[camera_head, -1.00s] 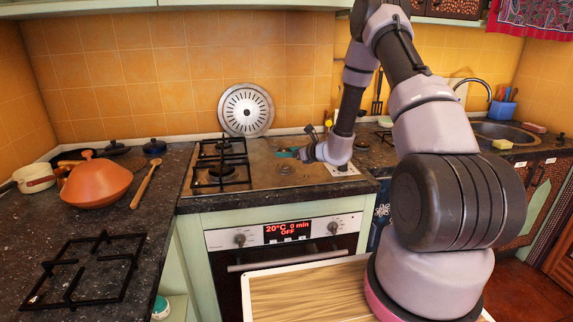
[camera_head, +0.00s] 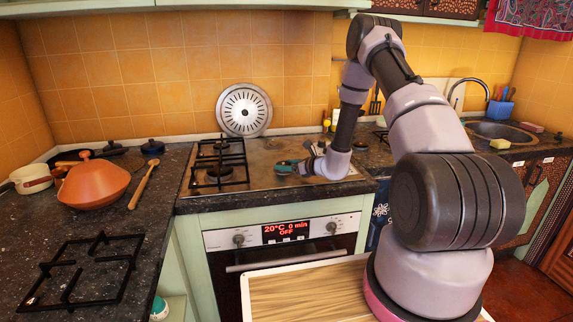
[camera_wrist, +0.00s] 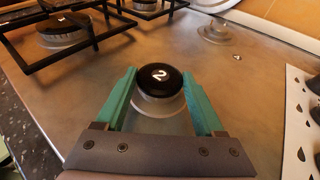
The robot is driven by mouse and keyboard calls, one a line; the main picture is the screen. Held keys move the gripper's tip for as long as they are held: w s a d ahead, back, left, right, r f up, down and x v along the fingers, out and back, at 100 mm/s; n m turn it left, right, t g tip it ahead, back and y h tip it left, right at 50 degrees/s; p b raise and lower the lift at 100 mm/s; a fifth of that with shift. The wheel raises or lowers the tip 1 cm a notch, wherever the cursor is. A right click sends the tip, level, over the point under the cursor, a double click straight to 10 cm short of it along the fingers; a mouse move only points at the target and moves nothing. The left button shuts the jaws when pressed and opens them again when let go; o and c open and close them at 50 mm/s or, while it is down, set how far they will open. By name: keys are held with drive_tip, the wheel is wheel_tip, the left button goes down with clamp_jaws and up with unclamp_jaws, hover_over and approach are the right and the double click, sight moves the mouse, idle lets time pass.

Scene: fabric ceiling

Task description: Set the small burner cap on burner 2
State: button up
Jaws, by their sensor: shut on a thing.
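The small burner cap (camera_wrist: 152,76), black with a white "2", is between the teal fingers of my gripper (camera_wrist: 159,80) in the wrist view. The fingers are shut on its sides. A pale metal burner base (camera_wrist: 158,122) shows beneath and around the cap on the hob, at burner 2. I cannot tell whether the cap rests on it or is slightly above it. In the head view my gripper (camera_head: 286,167) is low over the front right of the hob (camera_head: 262,180). The cap is not clear there.
Black grates (camera_head: 220,165) stand over the hob's left burners. Another burner (camera_wrist: 215,32) lies bare at the hob's back right. A perforated silver disc (camera_head: 244,110) leans on the back wall. A loose grate (camera_head: 85,268) and an orange pot (camera_head: 95,184) are on the left counter.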

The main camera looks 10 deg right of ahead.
drive_tip(key=o, duration=1.3)
drive_tip(key=shift+o, duration=0.2)
